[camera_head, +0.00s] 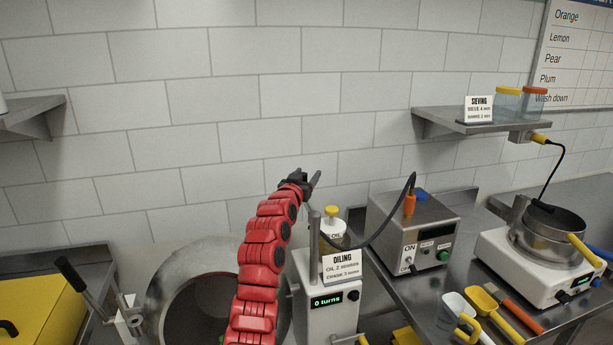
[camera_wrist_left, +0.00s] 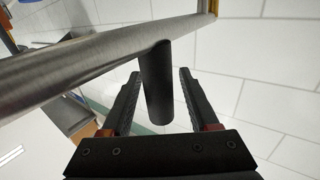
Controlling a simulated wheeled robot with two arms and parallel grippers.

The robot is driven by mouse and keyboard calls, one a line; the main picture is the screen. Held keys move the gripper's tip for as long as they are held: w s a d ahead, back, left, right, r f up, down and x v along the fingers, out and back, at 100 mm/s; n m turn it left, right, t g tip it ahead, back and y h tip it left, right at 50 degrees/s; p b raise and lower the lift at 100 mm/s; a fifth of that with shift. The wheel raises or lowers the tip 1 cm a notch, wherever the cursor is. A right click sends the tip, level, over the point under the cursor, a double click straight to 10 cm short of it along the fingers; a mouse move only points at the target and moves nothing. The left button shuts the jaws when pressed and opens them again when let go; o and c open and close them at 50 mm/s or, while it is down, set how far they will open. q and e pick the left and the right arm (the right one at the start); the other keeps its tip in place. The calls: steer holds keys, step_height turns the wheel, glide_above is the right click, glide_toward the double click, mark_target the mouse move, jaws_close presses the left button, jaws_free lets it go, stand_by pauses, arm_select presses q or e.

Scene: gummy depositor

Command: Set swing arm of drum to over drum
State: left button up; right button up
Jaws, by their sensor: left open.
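The drum (camera_head: 165,290) is a wide metal bowl at lower centre in the head view, partly hidden behind my red left arm. An upright metal post (camera_head: 314,240) stands right of it by the box with a "0 turns" display (camera_head: 332,302). My left gripper (camera_head: 311,181) is above the post top, near the tiled wall. In the left wrist view, a grey metal bar (camera_wrist_left: 75,72), apparently the swing arm, crosses the picture. Its dark round handle (camera_wrist_left: 157,85) stands between the open fingers of my left gripper (camera_wrist_left: 159,73); contact cannot be told. My right gripper is out of view.
A control box (camera_head: 412,235) with a black cable, an oil bottle (camera_head: 333,225) and an oiling sign (camera_head: 341,266) stand right of the post. A sieve machine (camera_head: 535,262) is farther right. A lever (camera_head: 85,285) and yellow box (camera_head: 50,300) are left.

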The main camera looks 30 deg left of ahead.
arm_select(q)
jaws_close()
stand_by(1.3)
